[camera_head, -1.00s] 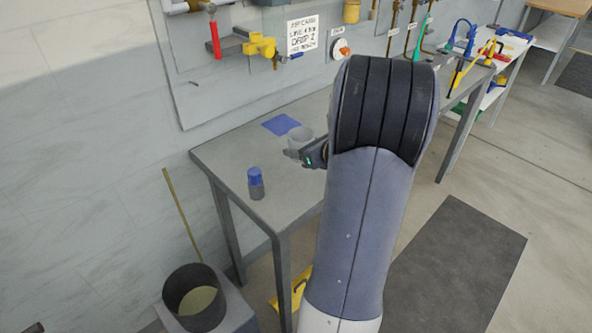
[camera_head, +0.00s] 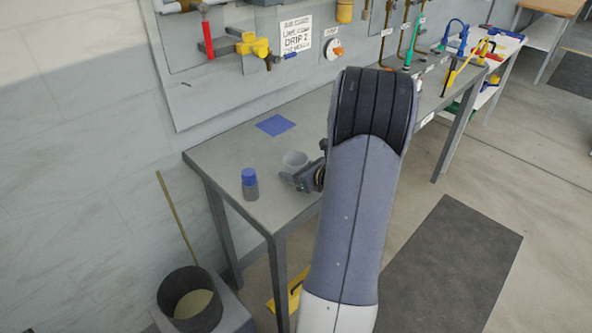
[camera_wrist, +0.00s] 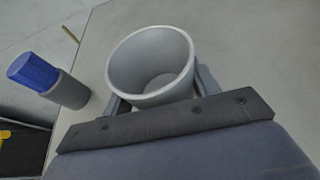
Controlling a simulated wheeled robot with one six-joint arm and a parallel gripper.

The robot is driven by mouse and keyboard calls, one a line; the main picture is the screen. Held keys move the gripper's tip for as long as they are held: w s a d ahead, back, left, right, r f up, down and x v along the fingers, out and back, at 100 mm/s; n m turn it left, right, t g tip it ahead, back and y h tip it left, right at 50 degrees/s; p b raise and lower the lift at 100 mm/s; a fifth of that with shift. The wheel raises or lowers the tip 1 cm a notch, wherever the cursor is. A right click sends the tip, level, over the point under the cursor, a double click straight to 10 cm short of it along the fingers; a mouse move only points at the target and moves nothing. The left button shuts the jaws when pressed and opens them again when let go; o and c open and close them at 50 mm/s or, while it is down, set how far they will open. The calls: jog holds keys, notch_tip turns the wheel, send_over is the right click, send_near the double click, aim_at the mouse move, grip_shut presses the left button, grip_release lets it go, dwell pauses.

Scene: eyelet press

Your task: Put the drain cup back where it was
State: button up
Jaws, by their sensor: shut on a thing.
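The drain cup (camera_head: 295,161) is a light grey open-topped cup over the left part of the grey bench. In the wrist view the cup (camera_wrist: 152,62) looks empty, and its mouth faces the camera. My gripper (camera_head: 287,177) is shut on the cup; in the wrist view its fingers (camera_wrist: 160,92) lie on either side of it. I cannot tell whether the cup's base touches the bench. A blue square (camera_head: 275,125) lies flat on the bench behind the cup and is bare.
A blue-capped grey bottle (camera_head: 250,184) stands left of the cup, close to my gripper; it also shows in the wrist view (camera_wrist: 66,92). The bench (camera_head: 225,160) ends at its left and front edges. A dark bucket (camera_head: 188,300) stands below left. The wall panel (camera_head: 205,95) carries pipes and valves.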

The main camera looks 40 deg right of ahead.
jog(key=o, duration=0.9)
jog(key=shift+r, duration=0.15)
jog(key=v, duration=1.2)
